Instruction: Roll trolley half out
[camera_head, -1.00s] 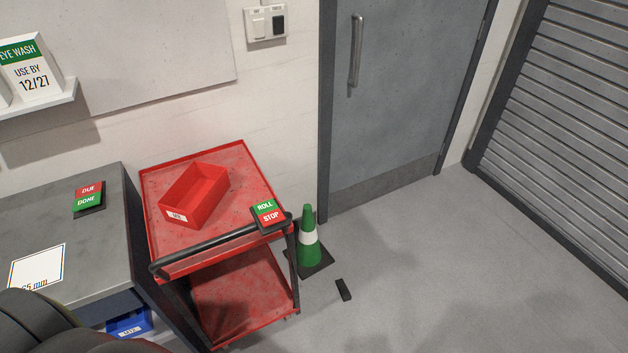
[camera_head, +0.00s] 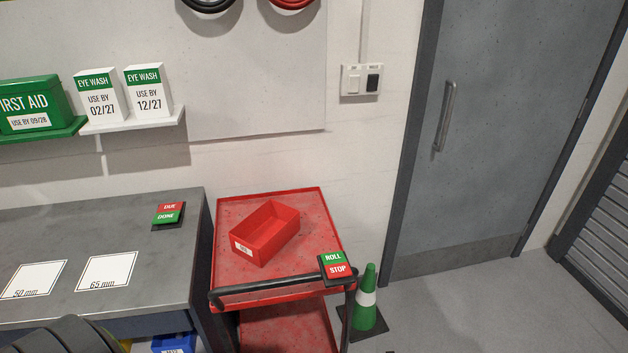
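The red trolley (camera_head: 230,212) stands against the wall, just right of the grey bench. It has a black push handle (camera_head: 275,288) along its front edge and a lower red shelf (camera_head: 288,330). A small ROLL/STOP plate (camera_head: 335,266), green above red, sits at the handle's right end. A red open bin (camera_head: 265,233) with a white label stands on the top shelf. A dark rounded shape at the bottom left looks like part of my own arm. Neither of my grippers shows.
The grey bench (camera_head: 70,240) carries a DUE/DONE plate (camera_head: 168,214) and white marked squares (camera_head: 106,271). A green cone (camera_head: 365,300) stands close to the trolley's right side. A grey door (camera_head: 490,130) is at the right. Floor (camera_head: 470,310) right of the cone is open.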

